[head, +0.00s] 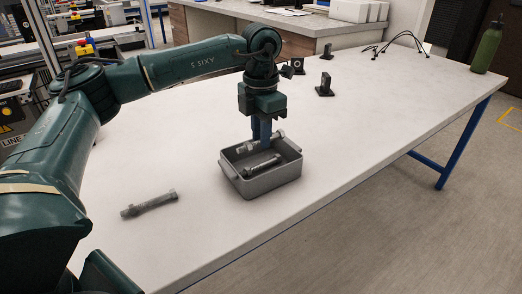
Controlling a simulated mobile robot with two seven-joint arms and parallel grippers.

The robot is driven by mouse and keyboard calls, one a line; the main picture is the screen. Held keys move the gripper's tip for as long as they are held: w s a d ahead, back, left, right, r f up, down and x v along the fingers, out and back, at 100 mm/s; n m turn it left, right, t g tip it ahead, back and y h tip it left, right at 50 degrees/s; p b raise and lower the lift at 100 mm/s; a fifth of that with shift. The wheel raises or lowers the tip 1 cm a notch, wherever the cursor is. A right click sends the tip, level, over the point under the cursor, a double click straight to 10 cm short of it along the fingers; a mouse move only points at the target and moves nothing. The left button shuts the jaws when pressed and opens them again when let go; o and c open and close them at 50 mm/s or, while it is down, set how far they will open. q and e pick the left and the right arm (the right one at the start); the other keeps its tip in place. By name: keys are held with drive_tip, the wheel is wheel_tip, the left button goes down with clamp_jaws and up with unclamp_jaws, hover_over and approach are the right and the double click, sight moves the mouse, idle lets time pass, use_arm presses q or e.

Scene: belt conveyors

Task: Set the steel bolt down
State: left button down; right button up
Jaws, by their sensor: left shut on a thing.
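My left gripper (265,132) points straight down over the grey metal bin (262,186). It is shut on a steel bolt (274,136), which lies about level across the far part of the bin, near rim height. Whether this bolt touches the bin wall I cannot tell. A second steel bolt (262,166) is inside the bin, below and in front of the held one. A third steel bolt (149,204) lies on the white table to the left of the bin. My right gripper does not show.
The white table (370,120) has free room right of the bin. Small black brackets (325,86) stand behind the bin. Black cables (402,42) and a green bottle (487,46) are at the far right end. Another bench (240,22) stands behind.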

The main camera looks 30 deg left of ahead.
sight(261, 164)
use_arm(q)
wheel_tip(261, 164, down, 4)
drive_tip(key=shift+f, duration=0.2)
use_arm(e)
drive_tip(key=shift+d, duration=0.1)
use_arm(q)
drive_tip(key=shift+f+b, duration=0.45)
drive_tip(key=shift+f, duration=0.1)
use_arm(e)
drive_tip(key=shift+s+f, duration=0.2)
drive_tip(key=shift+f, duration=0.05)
use_arm(q)
drive_tip(key=c, duration=1.3)
unclamp_jaws()
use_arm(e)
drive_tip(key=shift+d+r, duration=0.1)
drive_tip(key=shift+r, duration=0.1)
